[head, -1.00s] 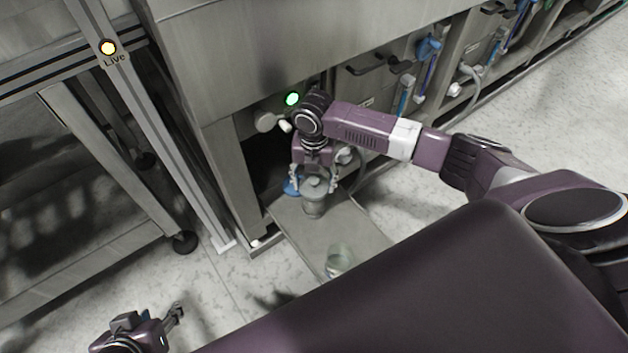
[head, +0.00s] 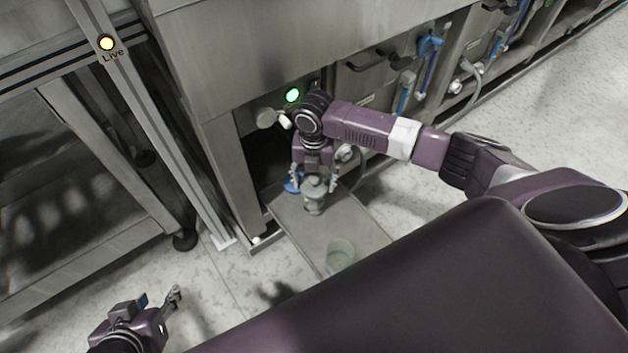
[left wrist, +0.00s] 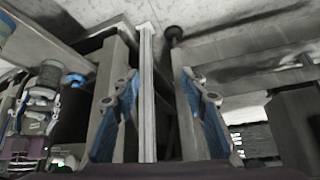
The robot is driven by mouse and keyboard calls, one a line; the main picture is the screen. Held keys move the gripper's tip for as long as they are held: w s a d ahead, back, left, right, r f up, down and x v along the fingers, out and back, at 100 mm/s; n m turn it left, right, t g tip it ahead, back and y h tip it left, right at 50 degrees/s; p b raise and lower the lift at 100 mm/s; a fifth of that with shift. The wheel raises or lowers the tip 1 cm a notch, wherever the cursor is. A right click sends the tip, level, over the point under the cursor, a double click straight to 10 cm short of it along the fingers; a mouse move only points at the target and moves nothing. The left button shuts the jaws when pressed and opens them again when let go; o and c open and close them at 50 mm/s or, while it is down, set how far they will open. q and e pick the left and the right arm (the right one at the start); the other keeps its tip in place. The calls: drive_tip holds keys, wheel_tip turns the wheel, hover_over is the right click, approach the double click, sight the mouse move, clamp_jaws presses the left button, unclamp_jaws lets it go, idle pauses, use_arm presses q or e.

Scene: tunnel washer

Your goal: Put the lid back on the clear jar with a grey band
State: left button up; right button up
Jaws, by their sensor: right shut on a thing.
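My right gripper (head: 314,186) points down at the small platform, its fingers on either side of a round grey lid (head: 314,188), shut on it. A grey-looking jar (head: 314,206) stands upright directly below the lid. I cannot tell whether lid and jar are fully seated together. The jar also shows at the left of the left wrist view (left wrist: 43,97), which looks upside down. A clear open jar (head: 340,253) stands nearer to me on the platform; a band on it is not clear. My left gripper (head: 158,300) is open and empty, low at the left, away from the jars.
The grey platform (head: 290,215) juts from a dark recess under the steel machine. A steel frame post (head: 165,130) stands at the left. Hoses and blue fittings (head: 430,45) hang farther right.

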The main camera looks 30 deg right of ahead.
use_arm(q)
drive_tip(key=shift+s+a+f+g, duration=0.2)
drive_tip(key=shift+s+g, duration=0.1)
drive_tip(key=shift+s, duration=0.2)
drive_tip(key=shift+s+a+f, duration=0.1)
drive_tip(key=shift+s+f, duration=0.05)
drive_tip(key=shift+s, duration=0.1)
drive_tip(key=shift+s, duration=0.15)
drive_tip(key=shift+s+a+f+g, duration=0.1)
drive_tip(key=shift+s+f+g, duration=0.05)
drive_tip(key=shift+s+g, duration=0.15)
drive_tip(key=shift+s+a+f+g+y+p, duration=0.15)
drive_tip(key=shift+s+f+g+y+p, duration=0.15)
drive_tip(key=shift+s, duration=0.2)
drive_tip(key=shift+s+a, duration=0.1)
drive_tip(key=shift+s, duration=0.15)
drive_tip(key=shift+s, duration=0.2)
drive_tip(key=shift+s+a+f+g, duration=0.15)
drive_tip(key=shift+s+g, duration=0.05)
drive_tip(key=shift+g, duration=0.1)
drive_tip(key=shift+s+f, duration=0.1)
drive_tip(key=shift+s, duration=0.25)
